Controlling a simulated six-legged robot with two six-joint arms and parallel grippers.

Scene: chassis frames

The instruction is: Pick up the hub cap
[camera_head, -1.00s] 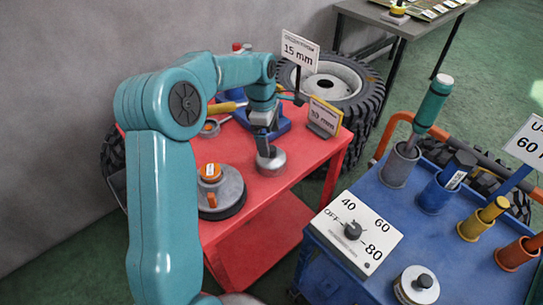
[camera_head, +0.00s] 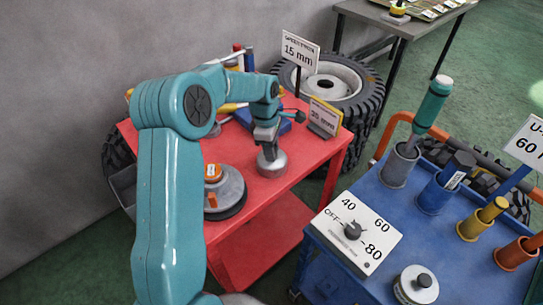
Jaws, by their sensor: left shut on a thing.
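The hub cap (camera_head: 273,165) is a small silver-grey dome on the red cart top (camera_head: 310,155), near its front edge. My left gripper (camera_head: 268,150) comes down from above, its fingers shut on the top of the hub cap. The hub cap looks level; I cannot tell whether it touches the cart or sits just above it. My right gripper is not in view.
A grey round device (camera_head: 230,192) with orange parts stands left of the hub cap. Behind are a blue block (camera_head: 262,122), a 15 mm sign (camera_head: 301,50) and a yellow-framed sign (camera_head: 325,117). A blue cart (camera_head: 400,240) with tool holders stands right.

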